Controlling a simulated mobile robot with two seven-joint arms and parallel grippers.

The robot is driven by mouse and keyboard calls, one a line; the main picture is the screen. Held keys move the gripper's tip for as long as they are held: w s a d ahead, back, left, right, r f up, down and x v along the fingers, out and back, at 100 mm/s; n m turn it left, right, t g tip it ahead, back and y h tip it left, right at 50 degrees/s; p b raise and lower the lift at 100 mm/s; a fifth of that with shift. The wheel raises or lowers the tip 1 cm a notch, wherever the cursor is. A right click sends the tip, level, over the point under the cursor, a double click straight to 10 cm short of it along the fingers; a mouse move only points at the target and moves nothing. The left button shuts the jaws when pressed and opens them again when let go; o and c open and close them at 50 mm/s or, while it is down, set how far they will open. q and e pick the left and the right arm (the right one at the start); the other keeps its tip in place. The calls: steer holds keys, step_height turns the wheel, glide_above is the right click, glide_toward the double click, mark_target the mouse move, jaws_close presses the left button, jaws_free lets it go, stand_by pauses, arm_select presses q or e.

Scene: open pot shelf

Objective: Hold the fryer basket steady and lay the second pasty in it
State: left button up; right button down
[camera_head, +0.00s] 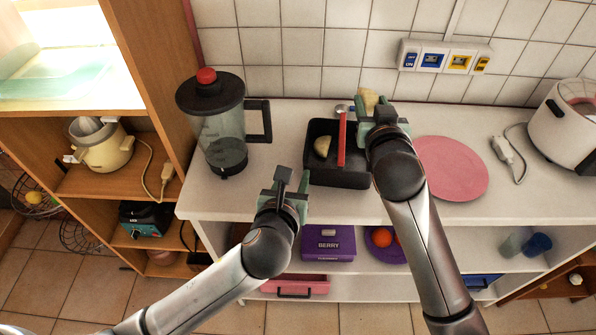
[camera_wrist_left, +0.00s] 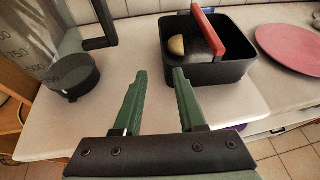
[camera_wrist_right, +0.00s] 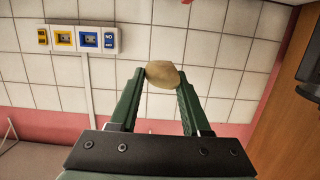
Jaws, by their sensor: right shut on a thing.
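The fryer basket (camera_head: 340,182) is a black square box with a red handle (camera_head: 342,140) across it, standing on the white counter. It also shows in the left wrist view (camera_wrist_left: 212,74). One pale pasty (camera_head: 322,146) lies inside it at the left; the left wrist view shows it too (camera_wrist_left: 177,45). My right gripper (camera_head: 378,106) is shut on the second pasty (camera_wrist_right: 163,74), held above the counter behind and right of the basket. My left gripper (camera_wrist_left: 152,75) is open and empty in front of the basket's near left corner, apart from it; it shows in the head view (camera_head: 290,180).
A blender jug (camera_head: 222,130) with a red knob stands left of the basket. A pink round board (camera_head: 450,168) lies to the right, with a white cooker (camera_head: 565,125) and its plug beyond. The tiled wall with switches (camera_head: 445,57) stands behind. A lower shelf holds a purple box (camera_head: 328,243).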

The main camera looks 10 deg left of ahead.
mark_target(305, 149)
arm_select(q)
steer(key=shift+w+d+r+n, duration=0.3)
steer(key=shift+w+d+r, duration=0.1)
steer(key=x, duration=1.1)
steer(key=shift+w+a+f, duration=0.15)
steer(key=shift+w, duration=0.25)
steer(key=shift+c, duration=0.2)
jaws_close()
stand_by(0.5)
